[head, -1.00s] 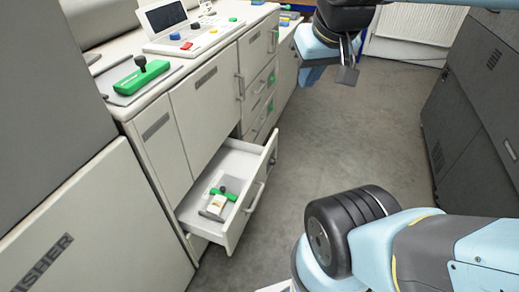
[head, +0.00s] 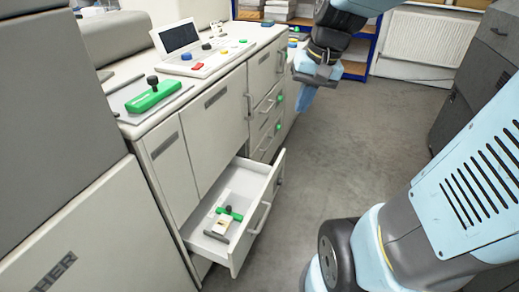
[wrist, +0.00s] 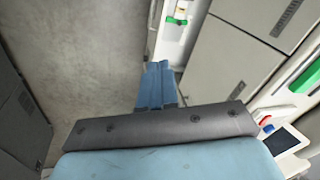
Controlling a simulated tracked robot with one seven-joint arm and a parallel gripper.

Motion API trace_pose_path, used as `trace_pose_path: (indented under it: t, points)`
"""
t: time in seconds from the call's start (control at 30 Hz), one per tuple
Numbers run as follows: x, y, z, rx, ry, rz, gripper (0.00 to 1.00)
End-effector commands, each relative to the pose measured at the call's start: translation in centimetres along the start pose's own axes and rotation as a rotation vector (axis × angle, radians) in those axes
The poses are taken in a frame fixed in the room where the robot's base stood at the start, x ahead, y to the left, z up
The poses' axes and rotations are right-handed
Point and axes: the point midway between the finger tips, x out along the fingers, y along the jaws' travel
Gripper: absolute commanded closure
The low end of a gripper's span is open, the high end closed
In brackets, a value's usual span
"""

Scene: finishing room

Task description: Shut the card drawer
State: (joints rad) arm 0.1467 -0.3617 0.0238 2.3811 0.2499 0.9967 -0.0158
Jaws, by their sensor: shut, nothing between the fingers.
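The card drawer (head: 258,216) stands pulled out from the low white cabinet, with a bar handle (head: 260,217) on its front. Inside lie a green-handled tool (head: 230,213) with a dark knob and a small pale item with a dark edge. My gripper (head: 304,104) hangs in the air beyond the drawer, in front of the farther cabinet fronts, apart from the drawer. Its blue fingers are shut and empty, pointing down. In the wrist view the fingers (wrist: 157,66) are together, and the drawer (wrist: 172,32) shows beyond them at the top.
A green stamp-like tool (head: 152,97) and a console with a screen (head: 180,38) stand on the cabinet top. Smaller drawers (head: 266,108) beyond are shut. A dark grey machine (head: 470,85) stands at right. Grey floor (head: 350,140) between is clear.

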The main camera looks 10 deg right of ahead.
Motion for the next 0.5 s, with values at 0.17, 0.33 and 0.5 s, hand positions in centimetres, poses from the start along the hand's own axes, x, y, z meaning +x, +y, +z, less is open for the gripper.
trace_pose_path:
  t: [0.17, 0.33, 0.5]
  points:
    - [2.8, 0.3, -2.7, 0.109, -0.118, -0.060, 1.00]
    - [5.6, 0.8, -5.1, 0.213, -0.219, -0.124, 1.00]
    - [8.6, 1.6, -7.5, 0.321, -0.315, -0.195, 1.00]
